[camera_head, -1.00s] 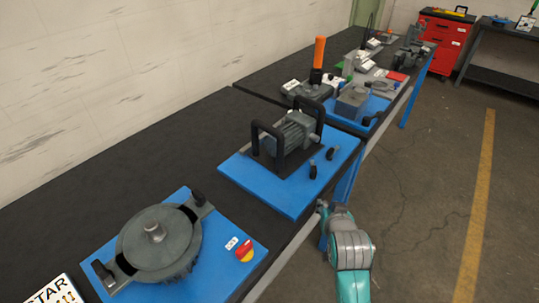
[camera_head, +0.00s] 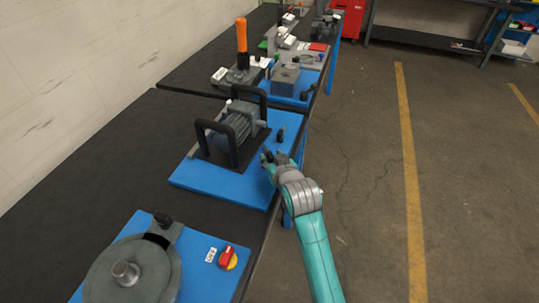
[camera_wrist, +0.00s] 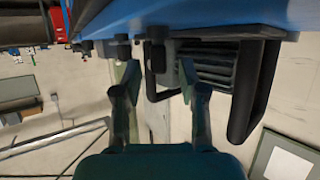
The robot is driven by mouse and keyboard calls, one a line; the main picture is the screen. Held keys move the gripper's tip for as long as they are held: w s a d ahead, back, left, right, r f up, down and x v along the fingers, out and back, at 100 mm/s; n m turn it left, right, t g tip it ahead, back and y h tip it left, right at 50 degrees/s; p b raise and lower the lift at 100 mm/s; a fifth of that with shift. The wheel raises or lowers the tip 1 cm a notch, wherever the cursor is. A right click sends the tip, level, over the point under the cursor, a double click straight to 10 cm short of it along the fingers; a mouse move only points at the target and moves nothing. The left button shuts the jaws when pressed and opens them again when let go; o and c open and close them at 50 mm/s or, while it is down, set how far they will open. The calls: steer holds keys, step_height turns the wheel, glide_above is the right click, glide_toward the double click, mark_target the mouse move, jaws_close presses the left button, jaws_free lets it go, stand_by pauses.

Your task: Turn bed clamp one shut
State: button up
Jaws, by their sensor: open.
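The motor (camera_head: 232,127) with two black loop handles sits on a blue bed plate (camera_head: 222,190) on the bench. A small black clamp lever (camera_head: 281,134) stands on the plate's right side. A second lever, nearer me, is not clearly visible in the head view, where my gripper covers its place. My gripper (camera_head: 271,157) is at the plate's right edge. In the wrist view my gripper (camera_wrist: 157,78) is open. I cannot tell which is clamp one, nor whether the fingers touch a lever.
The black handle (camera_wrist: 255,95) stands right of the fingers in the wrist view. A round grey housing (camera_head: 130,275) and red-yellow switch (camera_head: 229,257) are on a nearer blue plate. A grey block (camera_head: 286,78) and an orange-handled tool (camera_head: 242,35) stand farther back. The floor at right is clear.

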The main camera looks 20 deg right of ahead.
mark_target(268, 152)
steer(key=shift+x, duration=1.25)
steer(key=shift+d, duration=0.1)
jaws_close()
steer(key=shift+n+y, duration=0.4)
steer(key=shift+y, duration=0.1)
steer(key=n+y, duration=0.2)
steer(key=n+g+y, duration=0.1)
steer(key=n+y, duration=0.2)
steer(key=shift+d+g+y, duration=0.25)
steer(key=shift+g+y, duration=0.05)
steer(key=n+g+y, duration=0.3)
steer(key=n+y, duration=0.1)
steer(key=n, duration=0.1)
steer(key=shift+w+g, duration=0.1)
steer(key=shift+g, duration=0.3)
steer(key=shift+a+y, duration=0.1)
steer(key=shift+y, duration=0.3)
steer(key=shift+g, duration=0.3)
